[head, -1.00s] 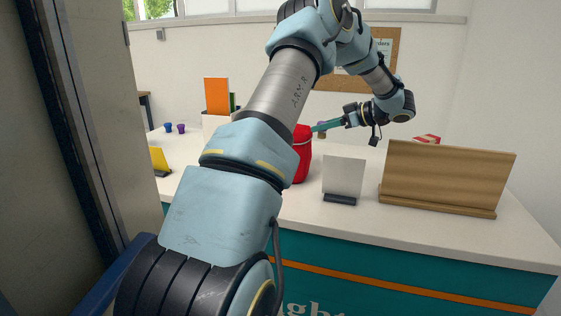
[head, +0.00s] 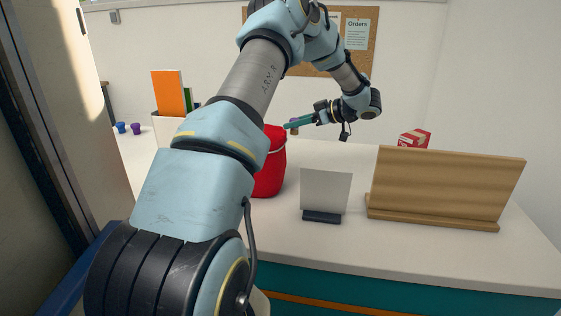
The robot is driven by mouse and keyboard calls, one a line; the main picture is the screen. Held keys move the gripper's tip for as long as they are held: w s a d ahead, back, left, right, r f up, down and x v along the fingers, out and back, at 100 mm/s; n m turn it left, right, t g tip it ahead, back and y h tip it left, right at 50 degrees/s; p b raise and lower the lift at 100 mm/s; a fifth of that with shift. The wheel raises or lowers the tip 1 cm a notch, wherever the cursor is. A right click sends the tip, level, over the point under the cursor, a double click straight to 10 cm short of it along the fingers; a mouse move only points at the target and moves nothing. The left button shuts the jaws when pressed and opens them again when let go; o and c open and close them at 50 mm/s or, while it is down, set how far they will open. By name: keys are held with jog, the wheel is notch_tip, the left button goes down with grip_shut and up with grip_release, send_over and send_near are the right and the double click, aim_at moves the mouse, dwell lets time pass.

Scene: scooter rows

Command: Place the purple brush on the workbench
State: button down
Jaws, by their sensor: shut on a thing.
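My gripper (head: 294,124) has teal fingers and points left, held above the far part of a white-topped counter (head: 420,245). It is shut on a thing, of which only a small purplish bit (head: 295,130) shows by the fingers. This fits the purple brush, but its shape is too small and hidden to make out. The counter has a teal front with an orange stripe and is the one bench-like surface seen clearly. My arm hides part of its left side.
A red bag (head: 271,170) stands behind my arm. A white sign (head: 325,191) and a wooden board (head: 445,185) stand along the front right. A red-and-white box (head: 415,138) is behind the board. Blue (head: 120,127) and purple (head: 135,128) cups are far left. Bare top lies at front right.

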aim_at(294, 172)
notch_tip(294, 172, down, 14)
jog(key=p, duration=0.4)
jog(key=shift+r, duration=0.1)
jog(key=shift+f, duration=0.2)
jog(key=shift+c, duration=2.3)
grip_release()
